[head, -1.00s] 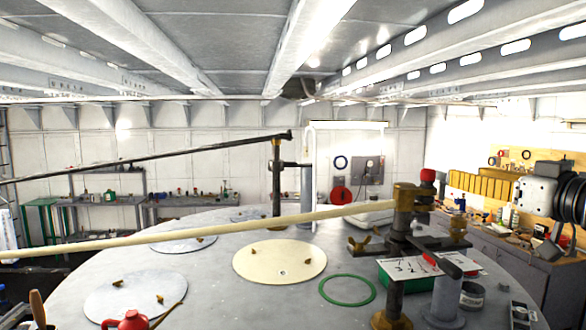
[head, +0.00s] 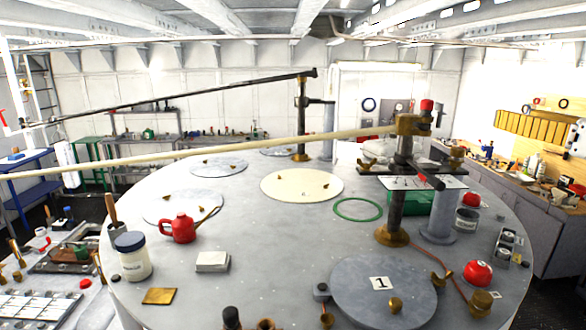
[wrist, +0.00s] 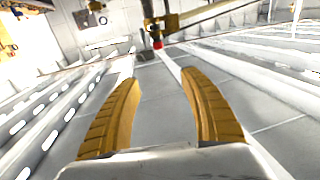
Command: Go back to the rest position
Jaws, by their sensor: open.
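My gripper (wrist: 163,105) shows in the wrist view as two ribbed yellow fingers, spread apart with nothing between them. Past the fingertips is the ribbed grey ceiling, and a red-tipped part of a post shows beyond them near the top. My gripper is not in the head view now, so its place over the deck cannot be told from there.
A round grey table (head: 270,235) fills the middle. On it stand a post (head: 397,190) with a long pale boom (head: 230,145), a red can (head: 180,228), a white jar (head: 132,257) and a disc (head: 383,292) marked 1. A workbench (head: 530,205) is at the right.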

